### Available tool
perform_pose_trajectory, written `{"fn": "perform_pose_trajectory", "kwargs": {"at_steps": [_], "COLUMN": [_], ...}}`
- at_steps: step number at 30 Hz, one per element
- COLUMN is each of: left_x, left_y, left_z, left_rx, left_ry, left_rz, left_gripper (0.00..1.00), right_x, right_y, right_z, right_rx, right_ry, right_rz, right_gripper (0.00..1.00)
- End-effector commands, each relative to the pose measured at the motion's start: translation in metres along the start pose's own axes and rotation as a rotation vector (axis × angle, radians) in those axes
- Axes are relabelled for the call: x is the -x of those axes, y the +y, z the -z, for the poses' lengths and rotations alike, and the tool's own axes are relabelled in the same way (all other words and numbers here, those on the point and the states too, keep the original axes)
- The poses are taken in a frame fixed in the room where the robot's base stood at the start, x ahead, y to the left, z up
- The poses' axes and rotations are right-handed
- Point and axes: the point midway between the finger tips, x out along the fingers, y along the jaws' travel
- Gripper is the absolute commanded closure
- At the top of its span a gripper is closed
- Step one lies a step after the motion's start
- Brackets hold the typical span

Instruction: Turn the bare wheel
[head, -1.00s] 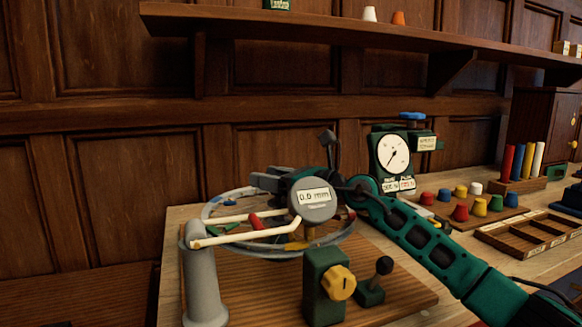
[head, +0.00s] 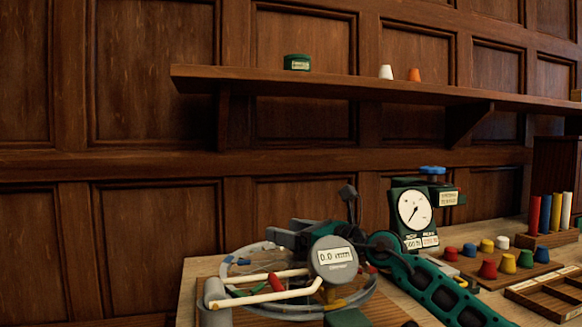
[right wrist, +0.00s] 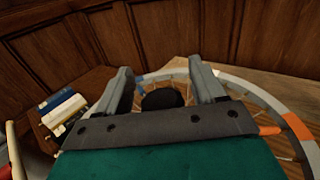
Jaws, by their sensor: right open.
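The bare wheel has a thin grey rim (head: 226,270) with coloured patches and lies nearly flat on the board. My right gripper (head: 276,236) is at the far side of the wheel, above or at its rim; the exact gap is unclear. In the right wrist view the gripper (right wrist: 160,75) is open with nothing gripped. A dark round thing (right wrist: 162,98) shows between its fingers. The rim (right wrist: 258,92) runs beyond the fingers and curves to the right, with an orange patch. A round grey gauge (head: 333,262) reading 0.0 mm hides part of the wheel. My left gripper is out of view.
Cream rods (head: 262,297) with a red piece (head: 276,282) cross over the wheel from a grey post (head: 214,295). A dial instrument (head: 414,211) stands behind my right arm. Coloured pegs (head: 487,269) stand at right. Wood panelling rises close behind the table.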

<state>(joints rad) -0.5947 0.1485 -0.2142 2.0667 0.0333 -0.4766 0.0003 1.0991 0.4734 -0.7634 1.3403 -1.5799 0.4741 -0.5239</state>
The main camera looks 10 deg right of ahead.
Motion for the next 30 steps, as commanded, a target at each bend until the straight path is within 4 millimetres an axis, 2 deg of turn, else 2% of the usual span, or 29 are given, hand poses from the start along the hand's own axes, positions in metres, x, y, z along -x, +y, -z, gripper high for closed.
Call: {"fn": "perform_pose_trajectory", "kwargs": {"at_steps": [21, 25, 30], "left_x": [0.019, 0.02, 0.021], "left_y": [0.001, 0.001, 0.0], "left_z": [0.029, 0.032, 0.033], "left_rx": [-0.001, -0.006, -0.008], "left_ry": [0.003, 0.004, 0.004], "left_rz": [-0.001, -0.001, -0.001], "left_gripper": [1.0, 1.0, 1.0], "right_x": [0.0, 0.0, 0.0], "right_y": [0.0, -0.001, 0.0], "right_z": [-0.164, -0.182, -0.193], "right_rx": [0.003, 0.002, 0.001], "right_ry": [-0.002, -0.001, 0.001], "right_rz": [0.002, 0.003, 0.001], "right_gripper": [0.31, 0.31, 0.31]}}
